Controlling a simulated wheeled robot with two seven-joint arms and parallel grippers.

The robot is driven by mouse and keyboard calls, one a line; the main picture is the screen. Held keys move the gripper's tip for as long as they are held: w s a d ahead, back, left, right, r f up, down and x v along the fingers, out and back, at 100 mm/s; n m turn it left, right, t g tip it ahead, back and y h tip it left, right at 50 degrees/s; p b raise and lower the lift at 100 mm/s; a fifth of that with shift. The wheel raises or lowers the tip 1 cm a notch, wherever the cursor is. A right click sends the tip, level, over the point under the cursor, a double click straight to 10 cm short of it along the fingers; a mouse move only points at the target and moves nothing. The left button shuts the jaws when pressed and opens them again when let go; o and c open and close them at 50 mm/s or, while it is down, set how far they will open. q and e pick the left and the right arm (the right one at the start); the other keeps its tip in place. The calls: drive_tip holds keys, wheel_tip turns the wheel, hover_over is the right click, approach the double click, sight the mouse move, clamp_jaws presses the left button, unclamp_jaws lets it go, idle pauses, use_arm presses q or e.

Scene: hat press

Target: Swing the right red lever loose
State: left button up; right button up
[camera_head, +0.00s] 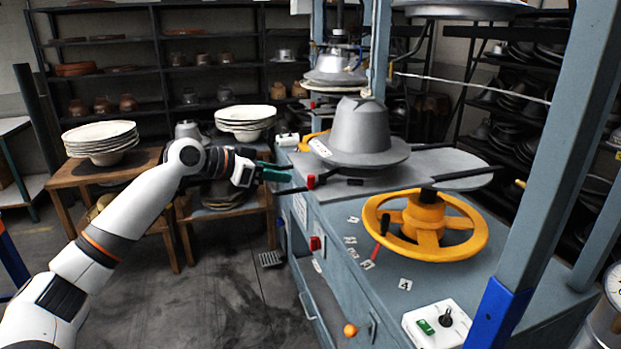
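A red-handled lever (310,182) sits at the front left edge of the press's grey plate, with a dark bar beside it. My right gripper is not in view.
A grey hat form (362,134) stands on the press plate. A red knob (316,243) is on the cabinet front, and a control box (436,324) is at lower right. A blue-grey post (545,160) rises at right.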

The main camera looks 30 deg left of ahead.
sight(311, 175)
use_arm(q)
drive_tip(key=p+x, duration=0.2)
drive_tip(key=x, duration=0.8)
drive_tip(key=shift+p, duration=0.35)
clamp_jaws()
